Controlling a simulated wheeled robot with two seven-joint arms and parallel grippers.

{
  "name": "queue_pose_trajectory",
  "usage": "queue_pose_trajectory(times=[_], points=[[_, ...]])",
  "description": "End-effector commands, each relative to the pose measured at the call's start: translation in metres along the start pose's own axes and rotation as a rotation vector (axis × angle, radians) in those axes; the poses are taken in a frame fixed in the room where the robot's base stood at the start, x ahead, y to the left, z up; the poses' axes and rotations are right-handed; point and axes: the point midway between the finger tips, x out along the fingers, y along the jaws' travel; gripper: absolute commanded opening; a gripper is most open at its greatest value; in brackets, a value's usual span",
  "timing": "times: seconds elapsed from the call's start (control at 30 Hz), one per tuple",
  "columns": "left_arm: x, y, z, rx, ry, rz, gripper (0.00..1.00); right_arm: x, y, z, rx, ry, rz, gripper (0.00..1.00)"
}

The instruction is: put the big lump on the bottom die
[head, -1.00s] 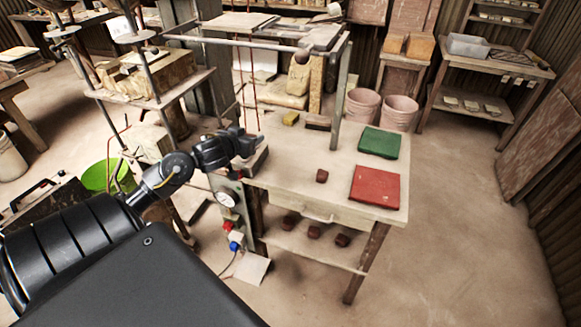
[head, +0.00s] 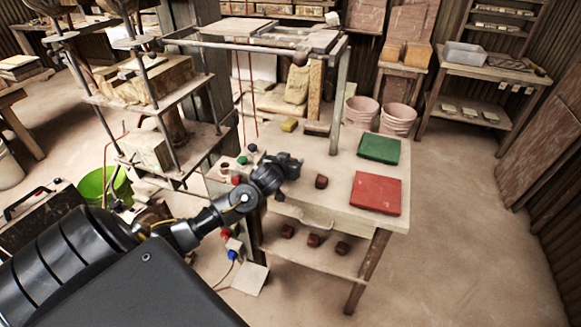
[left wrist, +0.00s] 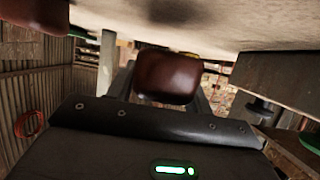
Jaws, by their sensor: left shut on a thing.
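My left gripper (head: 292,166) is over the left part of the worktable, near the button box. It also shows in the left wrist view, shut on a dark red-brown lump (left wrist: 167,77) between its fingers. The gripper hides this lump in the head view, so its size against the others cannot be told. Another brown lump (head: 321,181) lies on the table just right of the gripper. The press with posts and plates stands at the left. A pale block (head: 147,150) rests on its lower platform; I cannot tell surely if this is the bottom die. My right gripper is not in view.
A green mat (head: 379,149) and a red mat (head: 376,193) lie on the table's right. Several brown lumps (head: 313,240) sit on the shelf below. A button box (head: 238,163) stands at the table's left edge. An overhead frame (head: 338,100) spans the back.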

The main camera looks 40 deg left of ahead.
Motion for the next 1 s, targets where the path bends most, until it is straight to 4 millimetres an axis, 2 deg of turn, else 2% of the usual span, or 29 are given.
queue_pose_trajectory(times=[0.03,0.2,0.6,0.63,0.7,0.8,1.0], points=[[0.002,-0.001,0.005,-0.002,-0.004,-0.001,0.21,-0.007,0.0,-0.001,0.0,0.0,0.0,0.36],[0.008,-0.001,0.021,0.0,0.0,-0.001,0.21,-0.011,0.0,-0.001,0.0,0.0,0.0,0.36],[0.01,-0.001,0.026,-0.001,0.001,0.0,0.21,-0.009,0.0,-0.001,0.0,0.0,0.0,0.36],[0.01,-0.001,0.026,0.0,0.0,-0.001,0.53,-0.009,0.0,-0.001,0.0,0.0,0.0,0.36],[0.01,-0.001,0.026,0.0,0.0,-0.001,0.63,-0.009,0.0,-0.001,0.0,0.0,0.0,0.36],[0.01,-0.001,0.026,0.0,0.0,-0.001,0.73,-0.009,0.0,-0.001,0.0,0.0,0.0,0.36],[0.01,-0.001,0.026,0.0,0.0,-0.001,0.73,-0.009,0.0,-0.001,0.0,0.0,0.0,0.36]])
